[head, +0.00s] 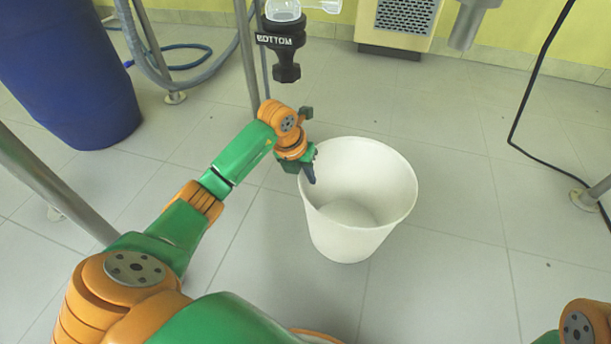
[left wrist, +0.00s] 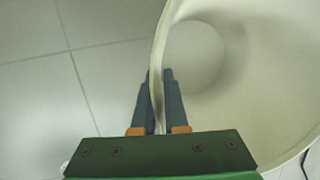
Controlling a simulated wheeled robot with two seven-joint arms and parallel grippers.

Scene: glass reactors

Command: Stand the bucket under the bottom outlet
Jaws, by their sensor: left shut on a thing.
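A white, empty bucket (head: 352,232) is upright in the middle of the head view; whether its base touches the floor I cannot tell. My left gripper (head: 311,177) is shut on the bucket's rim at its left side. In the left wrist view, the two fingers (left wrist: 158,105) pinch the wall of the bucket (left wrist: 240,70), one inside and one outside. The bottom outlet (head: 287,70), a black fitting labelled BOTTOM, hangs up and to the left of the bucket in the head view. My right gripper is not in view; only a bit of that arm shows at lower right.
A blue barrel (head: 70,70) stands at upper left. Metal frame legs (head: 249,60) and hoses (head: 185,60) are near the outlet. A black cable (head: 530,100) runs down at right. A beige unit (head: 398,22) stands by the wall. Tiled floor (head: 460,220) around the bucket is clear.

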